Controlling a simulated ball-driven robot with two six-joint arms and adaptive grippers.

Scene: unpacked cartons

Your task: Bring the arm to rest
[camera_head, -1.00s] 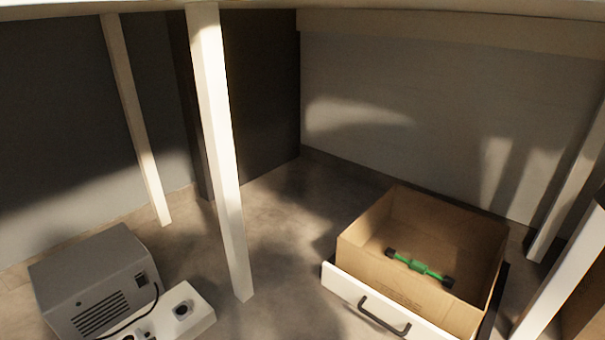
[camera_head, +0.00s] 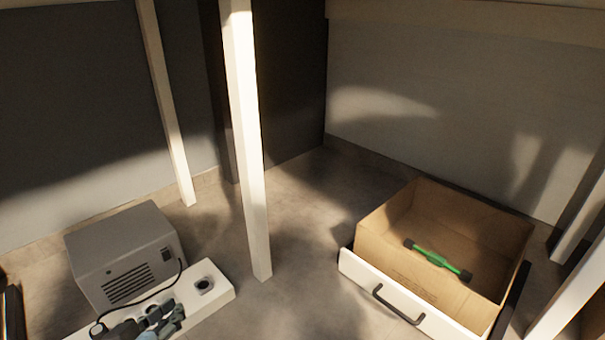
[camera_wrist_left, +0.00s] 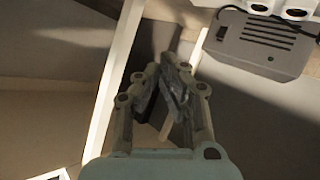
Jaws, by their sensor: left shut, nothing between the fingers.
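My left gripper (camera_head: 160,317) shows at the bottom left of the head view, grey-blue and empty, in front of the white block and the grey vented box. In the left wrist view its fingers (camera_wrist_left: 166,88) are closed together with nothing between them. Its palm fills the bottom middle of that view. My right gripper is in neither view.
A grey vented box (camera_head: 125,257) with a cable stands beside a white block (camera_head: 217,284) with a round dark-centred fitting. White posts (camera_head: 248,150) rise from the floor. A white-fronted drawer (camera_head: 355,268) holds an open carton (camera_head: 385,257) with a green, black-ended object (camera_head: 437,259).

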